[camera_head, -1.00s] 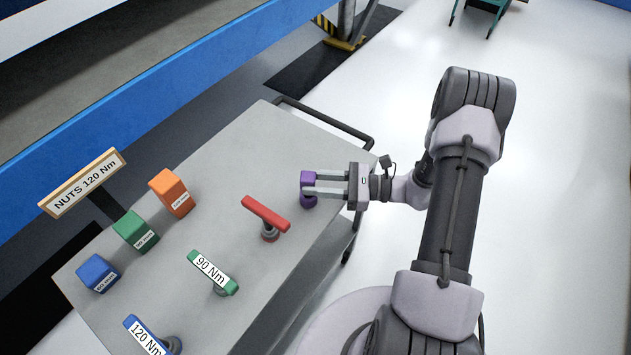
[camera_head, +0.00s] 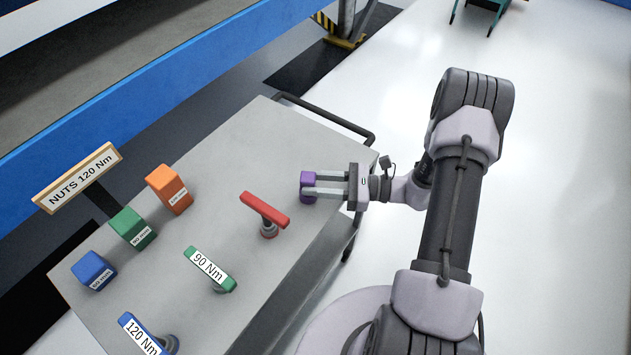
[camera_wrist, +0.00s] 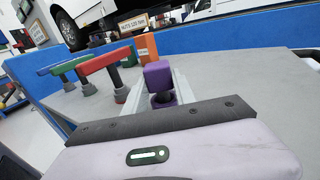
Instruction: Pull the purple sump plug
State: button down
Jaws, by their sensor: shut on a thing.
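The purple sump plug (camera_head: 307,186) is at the right end of the grey cart top (camera_head: 215,165). In the wrist view the plug (camera_wrist: 158,76) has a block-shaped purple head above a dark round part. My gripper (camera_head: 318,186) reaches in from the right and is shut on the purple plug, one finger on each side of it. In the wrist view the fingers run along both sides of the plug. I cannot tell whether the plug is still seated in the cart top or clear of it.
A red T-handle (camera_head: 265,210) stands just left of the plug, with a green "90 Nm" handle (camera_head: 211,268) and a blue "120 Nm" handle (camera_head: 143,335) beyond. Orange (camera_head: 169,188), green (camera_head: 133,228) and blue (camera_head: 94,270) blocks line the far side near a "NUTS 120 Nm" sign (camera_head: 78,177).

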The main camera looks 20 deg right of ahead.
jog(key=shift+f+b, duration=0.6)
jog(key=shift+f, duration=0.2)
jog(key=c, duration=0.9)
grip_release()
jog(key=shift+c, duration=0.2)
jog(key=shift+d, duration=0.1)
jog(key=p+v, duration=0.4)
jog(key=v, duration=1.3)
jog(key=a+r+n+g+h, duration=0.5)
jog(key=a+r+n+g, duration=0.4)
jog(key=r, duration=0.5)
jog(key=s+a+r+n+t+h, duration=0.7)
jog(key=s+a+r+n+h, duration=0.2)
jog(key=s+a+r, duration=0.2)
jog(key=shift+s+a+r, duration=0.15)
jog(key=shift+a+r, duration=0.45)
jog(key=shift+r, duration=0.25)
